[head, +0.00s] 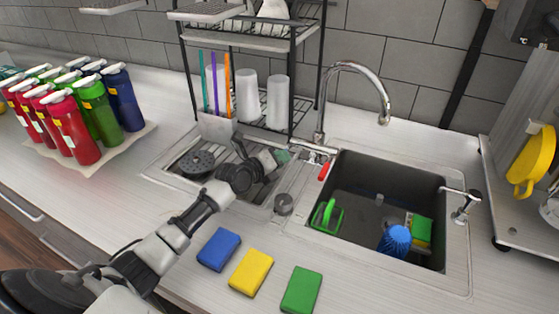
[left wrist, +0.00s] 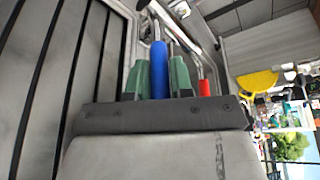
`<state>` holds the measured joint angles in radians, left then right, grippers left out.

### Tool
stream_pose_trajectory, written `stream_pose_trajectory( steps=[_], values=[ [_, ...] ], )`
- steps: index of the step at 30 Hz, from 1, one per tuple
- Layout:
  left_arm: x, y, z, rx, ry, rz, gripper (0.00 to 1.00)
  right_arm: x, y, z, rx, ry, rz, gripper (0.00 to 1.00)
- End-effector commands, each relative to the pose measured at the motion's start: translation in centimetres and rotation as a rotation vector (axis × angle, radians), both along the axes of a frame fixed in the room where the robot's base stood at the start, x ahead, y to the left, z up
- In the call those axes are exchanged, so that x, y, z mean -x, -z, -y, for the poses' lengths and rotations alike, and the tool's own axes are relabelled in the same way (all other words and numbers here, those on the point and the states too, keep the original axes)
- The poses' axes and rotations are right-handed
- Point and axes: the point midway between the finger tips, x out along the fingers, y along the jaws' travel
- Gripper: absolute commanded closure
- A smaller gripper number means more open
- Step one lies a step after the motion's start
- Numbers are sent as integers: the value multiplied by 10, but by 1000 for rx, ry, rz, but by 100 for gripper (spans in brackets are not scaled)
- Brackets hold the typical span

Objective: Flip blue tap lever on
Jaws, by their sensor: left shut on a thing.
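The chrome tap (head: 320,137) stands behind the sink with its tall curved spout. Its red lever (head: 323,172) hangs on the sink side, and it also shows in the left wrist view (left wrist: 204,88). The blue lever (left wrist: 158,70) stands between the two green fingers of my left gripper (left wrist: 158,80) in the left wrist view. In the head view the blue lever cannot be made out. There my left gripper (head: 276,158) is at the left side of the tap base, over the drainboard. It is shut on the blue lever. My right gripper is not in view.
The sink basin (head: 360,180) holds a blue brush (head: 396,241) and green items. Blue (head: 218,249), yellow (head: 251,271) and green (head: 301,290) sponges lie on the front counter. A wire rack (head: 290,85) with cups stands behind my left gripper. Coloured bottles (head: 75,130) stand at left.

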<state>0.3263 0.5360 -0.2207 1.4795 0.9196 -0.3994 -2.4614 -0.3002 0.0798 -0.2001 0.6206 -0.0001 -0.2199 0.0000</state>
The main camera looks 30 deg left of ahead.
Motion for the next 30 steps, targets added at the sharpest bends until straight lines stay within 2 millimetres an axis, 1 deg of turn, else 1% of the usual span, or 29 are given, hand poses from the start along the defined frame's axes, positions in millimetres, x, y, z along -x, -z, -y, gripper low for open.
stream_pose_trajectory(
  steps=[8,12,18,24,30],
  values=[
    [-4,-20,-2,-3,0,-138,100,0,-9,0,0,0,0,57],
    [-8,-35,-3,6,-3,-250,100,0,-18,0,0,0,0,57],
    [-17,-51,-3,21,-4,-421,100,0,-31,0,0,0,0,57],
    [-27,-62,-2,33,-3,-561,100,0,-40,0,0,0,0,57],
    [-33,-68,-2,40,-1,-658,100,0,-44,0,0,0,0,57]
  ],
)
